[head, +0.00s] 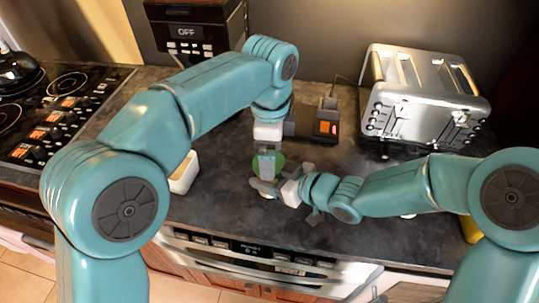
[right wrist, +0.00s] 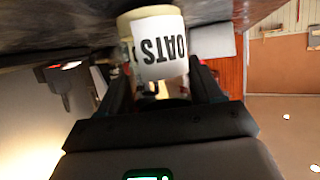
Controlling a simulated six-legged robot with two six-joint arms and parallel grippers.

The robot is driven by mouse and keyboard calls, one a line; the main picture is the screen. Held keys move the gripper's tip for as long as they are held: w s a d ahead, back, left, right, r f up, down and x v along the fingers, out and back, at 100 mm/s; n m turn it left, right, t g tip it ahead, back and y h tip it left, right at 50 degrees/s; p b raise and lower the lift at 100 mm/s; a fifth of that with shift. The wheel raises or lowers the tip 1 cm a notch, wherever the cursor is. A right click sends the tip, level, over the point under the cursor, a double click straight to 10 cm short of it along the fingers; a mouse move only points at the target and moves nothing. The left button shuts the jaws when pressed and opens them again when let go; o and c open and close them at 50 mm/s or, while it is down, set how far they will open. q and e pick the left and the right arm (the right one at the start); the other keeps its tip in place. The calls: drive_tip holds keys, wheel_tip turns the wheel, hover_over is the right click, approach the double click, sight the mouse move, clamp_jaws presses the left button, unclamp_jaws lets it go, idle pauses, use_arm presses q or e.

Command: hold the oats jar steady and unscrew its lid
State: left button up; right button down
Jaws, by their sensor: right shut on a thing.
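The oats jar shows upside down in the right wrist view, with its white "OATS" label (right wrist: 160,48) between my right gripper's fingers (right wrist: 160,90). My right gripper is shut on the jar's body.
A silver toaster (head: 425,100) stands at the back right. A dark device with an orange display (head: 327,127) is behind the jar. A cream container (head: 184,174) is to the left, by the stove (head: 50,115). An oven or drawer front (head: 245,255) lies below the counter edge.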

use_arm(q)
drive_tip(key=shift+r, duration=0.95)
drive_tip(key=shift+c, duration=0.2)
drive_tip(key=m, duration=0.2)
drive_tip(key=shift+s+a+m, duration=0.1)
drive_tip(key=shift+a+m, duration=0.05)
drive_tip(key=shift+m, duration=0.15)
drive_tip(key=m, duration=0.2)
drive_tip(key=r+m, duration=0.1)
drive_tip(key=m, duration=0.1)
drive_tip(key=shift+a+r, duration=0.1)
drive_tip(key=shift+a, duration=0.05)
drive_tip(key=r+m, duration=0.1)
drive_tip(key=m, duration=0.1)
drive_tip(key=shift+r+m, duration=0.1)
drive_tip(key=shift+m, duration=0.3)
drive_tip(key=shift+r+m, duration=0.25)
drive_tip(key=shift+m, duration=0.15)
drive_tip(key=shift+d, duration=0.2)
wheel_tip(320, 180, down, 8)
drive_tip(key=shift+r, duration=0.25)
